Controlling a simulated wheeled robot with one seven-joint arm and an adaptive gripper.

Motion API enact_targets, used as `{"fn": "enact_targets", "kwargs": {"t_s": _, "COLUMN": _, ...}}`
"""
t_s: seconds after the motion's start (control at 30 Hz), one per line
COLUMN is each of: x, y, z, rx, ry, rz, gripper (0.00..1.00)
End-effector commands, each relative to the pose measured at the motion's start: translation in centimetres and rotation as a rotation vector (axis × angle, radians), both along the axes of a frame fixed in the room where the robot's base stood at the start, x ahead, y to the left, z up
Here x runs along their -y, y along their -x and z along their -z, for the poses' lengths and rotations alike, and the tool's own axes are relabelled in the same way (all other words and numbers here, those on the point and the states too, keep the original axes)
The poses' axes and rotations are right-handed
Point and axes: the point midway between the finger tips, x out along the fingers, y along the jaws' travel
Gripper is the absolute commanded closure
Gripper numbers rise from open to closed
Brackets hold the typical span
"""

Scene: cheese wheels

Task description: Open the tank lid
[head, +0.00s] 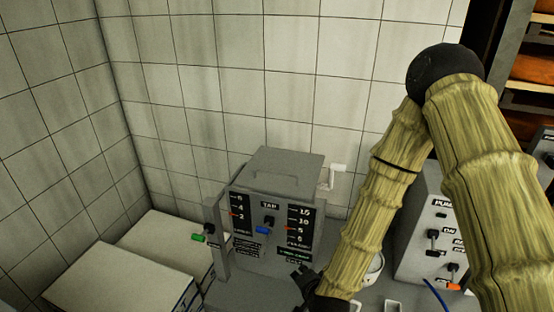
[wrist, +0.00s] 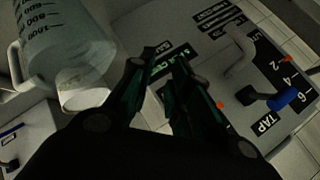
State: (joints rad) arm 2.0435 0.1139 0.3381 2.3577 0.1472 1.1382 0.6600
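The tank is a grey box (head: 262,228) against the tiled wall in the head view. Its flat top, the lid (head: 290,163), lies level and looks shut, with a thin grey handle (head: 275,179) on it. My gripper (head: 308,276) is low, in front of the tank's right side and below the lid. In the wrist view my gripper (wrist: 161,68) has its fingers apart with nothing held between them; the lid cannot be made out there.
A control box (head: 428,232) stands right, partly behind my arm. A graduated jug (wrist: 62,38) is left in the wrist view.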

Motion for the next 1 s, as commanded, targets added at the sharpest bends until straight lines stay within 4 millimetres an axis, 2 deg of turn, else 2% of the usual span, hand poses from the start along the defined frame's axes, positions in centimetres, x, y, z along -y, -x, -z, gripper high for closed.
{"fn": "enact_targets", "kwargs": {"t_s": 0.03, "x": -1.1, "y": -2.2, "z": -3.3, "rx": 0.067, "ry": -0.068, "rz": 0.053, "gripper": 0.81}}
{"fn": "enact_targets", "kwargs": {"t_s": 0.2, "x": -4.2, "y": -7.8, "z": -13.3, "rx": 0.271, "ry": -0.322, "rz": 0.222, "gripper": 0.81}}
{"fn": "enact_targets", "kwargs": {"t_s": 0.3, "x": -5.4, "y": -9.7, "z": -18.3, "rx": 0.359, "ry": -0.452, "rz": 0.29, "gripper": 0.81}}
{"fn": "enact_targets", "kwargs": {"t_s": 0.4, "x": -6.0, "y": -10.8, "z": -21.7, "rx": 0.415, "ry": -0.543, "rz": 0.332, "gripper": 0.81}}
{"fn": "enact_targets", "kwargs": {"t_s": 0.5, "x": -6.4, "y": -11.3, "z": -23.4, "rx": 0.445, "ry": -0.591, "rz": 0.352, "gripper": 0.81}}
{"fn": "enact_targets", "kwargs": {"t_s": 0.6, "x": -6.5, "y": -11.8, "z": -23.9, "rx": 0.453, "ry": -0.605, "rz": 0.358, "gripper": 0.81}}
{"fn": "enact_targets", "kwargs": {"t_s": 0.77, "x": -6.7, "y": -13.6, "z": -23.7, "rx": 0.451, "ry": -0.603, "rz": 0.358, "gripper": 0.81}}
{"fn": "enact_targets", "kwargs": {"t_s": 1.0, "x": -7.0, "y": -17.5, "z": -23.1, "rx": 0.452, "ry": -0.601, "rz": 0.357, "gripper": 0.81}}
